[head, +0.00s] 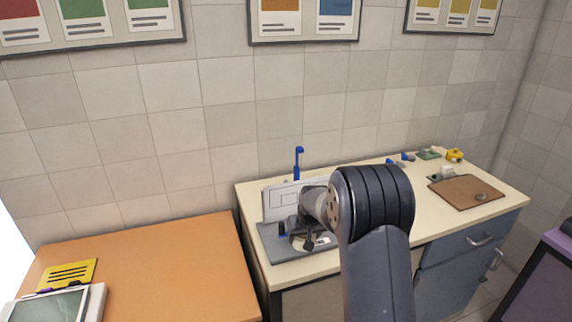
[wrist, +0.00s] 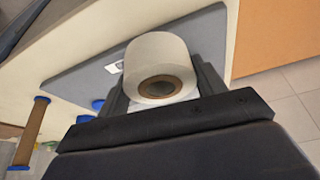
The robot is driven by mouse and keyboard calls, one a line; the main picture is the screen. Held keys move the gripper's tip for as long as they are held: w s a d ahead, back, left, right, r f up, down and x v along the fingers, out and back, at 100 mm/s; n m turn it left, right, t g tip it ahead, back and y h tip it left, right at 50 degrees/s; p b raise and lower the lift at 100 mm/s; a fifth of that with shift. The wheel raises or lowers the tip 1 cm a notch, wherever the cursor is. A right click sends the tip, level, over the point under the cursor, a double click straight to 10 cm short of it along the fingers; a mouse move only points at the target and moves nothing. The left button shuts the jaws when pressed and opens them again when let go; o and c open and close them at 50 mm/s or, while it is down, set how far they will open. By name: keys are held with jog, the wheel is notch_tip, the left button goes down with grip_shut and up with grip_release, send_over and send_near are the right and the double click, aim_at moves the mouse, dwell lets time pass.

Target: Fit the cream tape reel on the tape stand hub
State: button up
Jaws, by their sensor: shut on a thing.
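The cream tape reel (wrist: 158,52) is between the fingers of my gripper (wrist: 163,84) in the wrist view, its brown core facing the camera. My gripper is shut on it, above a grey base plate (wrist: 85,70). In the head view my gripper (head: 305,232) is over the same grey plate (head: 268,242), in front of a white panel (head: 280,198). The reel is not clearly visible there. A blue upright post (head: 298,164) rises behind the panel. I cannot make out the tape stand hub for certain; my arm and gripper hide part of this area.
The cream counter (head: 378,180) holds small blue parts (head: 407,157), a yellow item (head: 454,155) and a brown board (head: 466,193) at the right. An orange table (head: 160,275) stands at the left. A tiled wall closes the back.

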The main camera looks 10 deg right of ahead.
jog(key=w+r+n, duration=0.1)
jog(key=w+r, duration=0.8)
jog(key=r, duration=0.1)
jog(key=shift+r, duration=0.15)
